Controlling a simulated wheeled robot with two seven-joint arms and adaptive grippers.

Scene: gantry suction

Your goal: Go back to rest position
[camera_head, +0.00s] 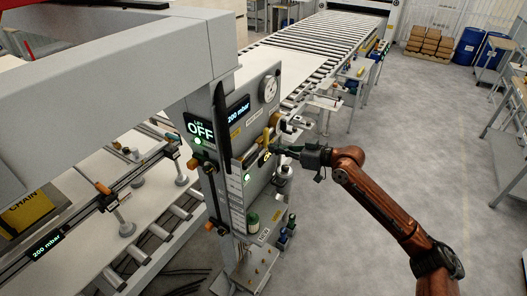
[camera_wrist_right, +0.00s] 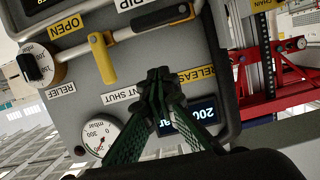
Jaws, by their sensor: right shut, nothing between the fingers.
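My right gripper (camera_head: 277,150) reaches in from the right to the front of the grey control panel (camera_head: 261,113). In the right wrist view its green fingers (camera_wrist_right: 159,84) are together and empty, in front of the panel face. I cannot tell whether the fingertips touch the panel. My left gripper is not in view.
The panel carries a pressure gauge (camera_head: 269,89) and a "200 mbar" display (camera_head: 238,109). An "OFF" display (camera_head: 200,129) is on its left side. A roller conveyor (camera_head: 318,40) runs behind. Blue drums (camera_head: 469,45) stand far right. The floor (camera_head: 440,130) right of the panel is clear.

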